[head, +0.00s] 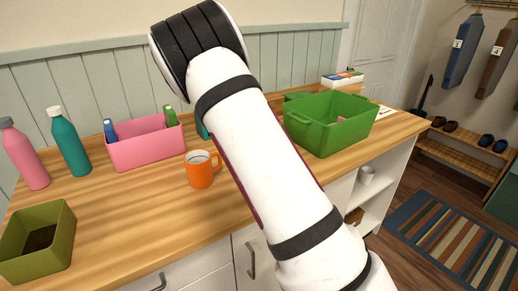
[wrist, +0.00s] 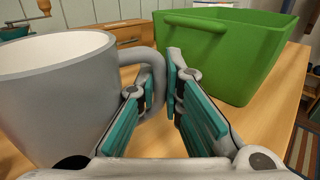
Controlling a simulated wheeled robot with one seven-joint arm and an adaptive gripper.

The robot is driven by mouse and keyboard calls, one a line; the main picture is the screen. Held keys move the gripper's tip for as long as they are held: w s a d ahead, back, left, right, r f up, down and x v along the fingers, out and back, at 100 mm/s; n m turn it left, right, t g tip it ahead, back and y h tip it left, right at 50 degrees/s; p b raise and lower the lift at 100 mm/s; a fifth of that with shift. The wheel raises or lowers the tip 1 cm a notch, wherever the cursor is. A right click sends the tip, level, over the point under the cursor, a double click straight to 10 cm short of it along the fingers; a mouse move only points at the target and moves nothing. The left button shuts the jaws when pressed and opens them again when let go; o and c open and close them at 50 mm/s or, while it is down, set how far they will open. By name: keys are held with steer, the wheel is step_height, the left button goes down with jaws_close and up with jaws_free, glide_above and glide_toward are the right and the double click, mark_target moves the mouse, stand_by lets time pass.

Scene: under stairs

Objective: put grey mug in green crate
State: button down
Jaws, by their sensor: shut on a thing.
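The grey mug (wrist: 50,95) fills the left of the wrist view, upright, with its handle toward my gripper (wrist: 162,85). My gripper is shut on the mug's handle. Whether the mug touches the counter is not clear. The green crate (wrist: 225,60) stands beyond the fingers to the right, apart from the mug. In the head view the green crate (head: 322,138) is on the counter right of my arm, with something pink inside. My arm hides the grey mug and gripper there.
The wooden counter (head: 130,215) holds an orange mug (head: 200,174), a pink bin (head: 146,150) with bottles, a teal bottle (head: 68,146), a pink bottle (head: 25,158) and an olive box (head: 62,240).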

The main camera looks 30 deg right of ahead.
steer(key=w+d, duration=0.1)
steer(key=w, duration=0.4)
steer(key=w+d+f+b, duration=0.1)
steer(key=w+d, duration=0.1)
steer(key=w, duration=0.3)
steer(key=w+d, duration=0.1)
steer(key=w, duration=0.4)
steer(key=shift+w+d+f+b, duration=0.15)
steer(key=shift+f+b, duration=0.05)
steer(key=shift+b, duration=0.2)
steer(key=shift+w+f, duration=0.1)
steer(key=shift+f, duration=1.6)
steer(key=shift+f, duration=0.2)
steer(key=c, duration=1.7)
jaws_free()
